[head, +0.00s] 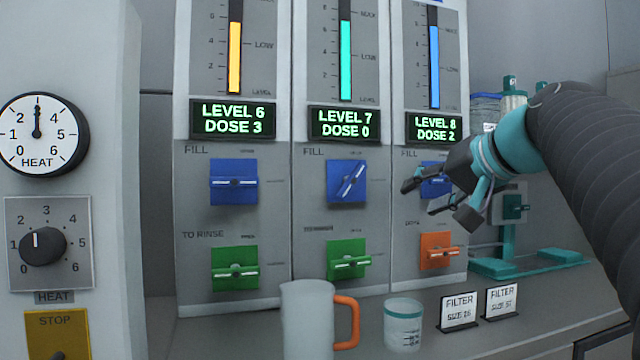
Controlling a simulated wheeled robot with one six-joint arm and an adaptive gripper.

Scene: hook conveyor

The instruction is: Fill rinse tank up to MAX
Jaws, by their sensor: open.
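Three tank columns stand side by side; their top labels are out of view. The left gauge (234,58) is yellow, its display (232,118) reading LEVEL 6 DOSE 3. The middle gauge (346,60) is teal, its display (345,123) reading LEVEL 7 DOSE 0. The right gauge (434,66) is blue, its display (434,127) reading LEVEL 8 DOSE 2. The left FILL valve handle (234,182) lies level; the middle FILL handle (349,181) is slanted. My gripper (424,194) is open and empty before the right FILL valve (436,172), partly hiding it.
Green valves (234,268) (348,260) and an orange valve (440,251) sit below. A jug (308,320) with orange handle, a small cup (403,325) and filter signs (459,312) (502,300) stand in front. A HEAT dial (43,245) is left.

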